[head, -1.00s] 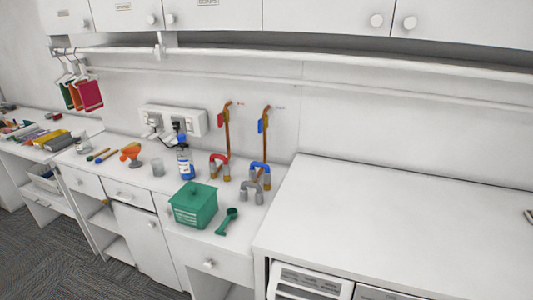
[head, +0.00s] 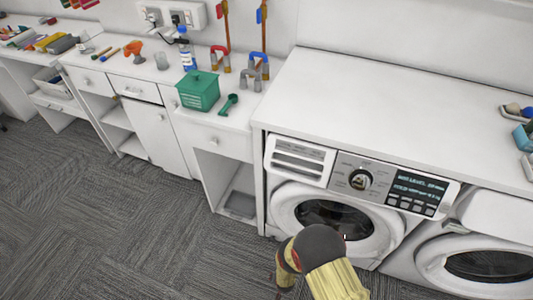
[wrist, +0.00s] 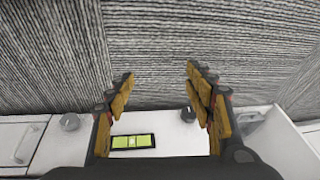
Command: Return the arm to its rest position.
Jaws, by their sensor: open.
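My gripper (wrist: 160,76) shows in the wrist view with its two yellow-and-black fingers spread apart. Nothing is between them. Grey carpet (wrist: 200,40) lies beyond the fingertips, and a white front with knobs and a yellow-green label (wrist: 133,141) shows below and between the fingers. In the head view, part of my arm (head: 335,280), yellowish with a dark rounded joint, reaches up from the bottom edge in front of the washing machine. I cannot make out the gripper in the head view.
A front-loading washing machine (head: 335,216) stands under the white counter (head: 400,95); a second machine (head: 485,262) is at right. A green lidded box (head: 198,92), green scoop (head: 229,104) and bottle (head: 186,52) stand on the left counter. The carpet (head: 110,220) at left is clear.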

